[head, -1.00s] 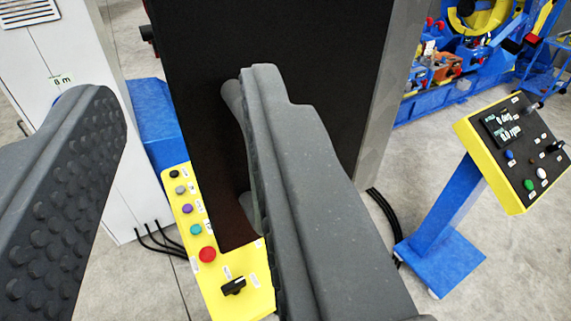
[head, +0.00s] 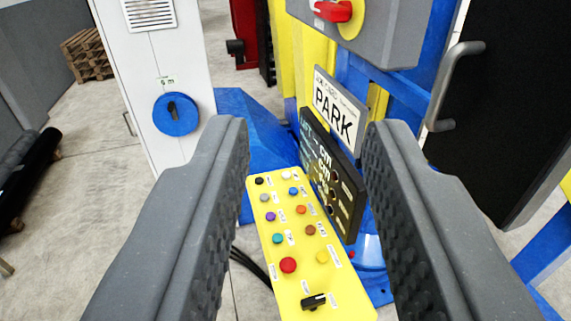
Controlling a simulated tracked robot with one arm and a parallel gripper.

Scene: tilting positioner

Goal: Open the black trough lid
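A tall black panel (head: 503,110) with a grey bar handle (head: 450,85) along its left edge stands at the right; it is the only lid-like black piece in view. It is cut off by the top of the picture. My gripper (head: 310,127) is open, with nothing between its two dark grey ribbed fingers. The right finger lies left of and below the handle in the picture, apparently apart from it. The gripper looks toward a yellow button panel and a dark display.
The yellow button panel (head: 267,240) lies low between the fingers. Beyond it are a tilted dark display (head: 330,180), a PARK sign (head: 337,112) and a grey box with a red switch (head: 333,11). A white cabinet (head: 150,60) stands left; open floor (head: 90,190) lies at far left.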

